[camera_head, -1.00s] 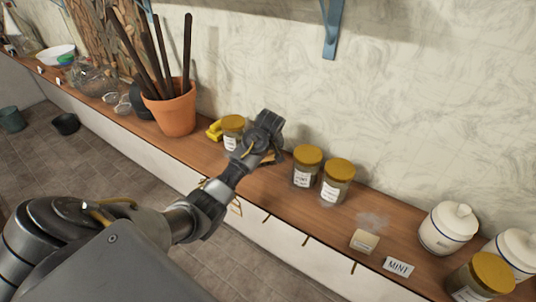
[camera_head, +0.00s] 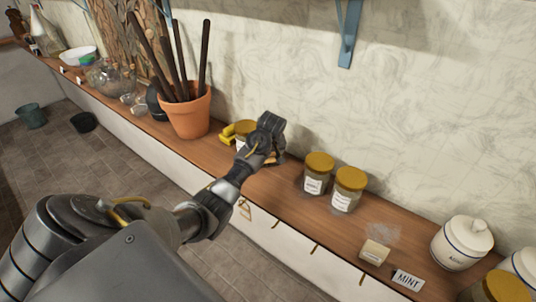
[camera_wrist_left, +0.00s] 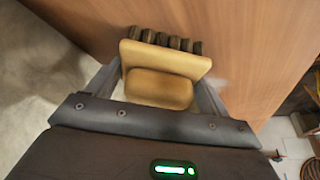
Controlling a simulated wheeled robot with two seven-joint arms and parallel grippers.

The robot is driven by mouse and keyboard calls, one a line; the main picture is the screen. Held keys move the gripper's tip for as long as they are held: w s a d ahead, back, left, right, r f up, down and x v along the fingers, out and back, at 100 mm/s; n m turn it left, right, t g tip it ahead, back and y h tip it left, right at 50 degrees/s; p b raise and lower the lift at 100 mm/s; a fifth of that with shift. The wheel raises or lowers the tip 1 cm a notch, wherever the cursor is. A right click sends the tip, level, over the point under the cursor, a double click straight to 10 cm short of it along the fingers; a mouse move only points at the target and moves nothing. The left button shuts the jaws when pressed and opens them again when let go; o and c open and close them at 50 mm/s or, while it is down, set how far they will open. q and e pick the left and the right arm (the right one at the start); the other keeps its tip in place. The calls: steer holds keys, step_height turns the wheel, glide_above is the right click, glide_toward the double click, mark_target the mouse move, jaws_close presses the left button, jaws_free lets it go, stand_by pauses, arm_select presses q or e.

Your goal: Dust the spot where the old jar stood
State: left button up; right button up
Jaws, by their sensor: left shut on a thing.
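My left gripper (camera_head: 268,155) is over the wooden shelf (camera_head: 285,196), between a jar by the clay pot and two mint jars. In the left wrist view, the gripper (camera_wrist_left: 160,85) is shut on a tan brush (camera_wrist_left: 160,60) with dark bristles. The bristles are close to the wood; I cannot tell if they touch. A faint pale smudge (camera_wrist_left: 216,80) shows beside the brush. A whitish dust patch (camera_head: 383,235) lies on the shelf behind a small cream block (camera_head: 374,252), right of the two mint jars. My right gripper is out of view.
Gold-lidded jars (camera_head: 317,175) (camera_head: 348,189) stand right of my gripper; another (camera_head: 245,131) is partly hidden behind it, near a yellow object (camera_head: 228,134). A clay pot (camera_head: 187,115) of dark rods is left. A mint card (camera_head: 407,280) and white canister (camera_head: 461,243) are right.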

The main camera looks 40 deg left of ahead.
arm_select(q)
steer(key=shift+a+r, duration=0.1)
steer(key=shift+r, duration=2.8)
steer(key=shift+r, duration=1.5)
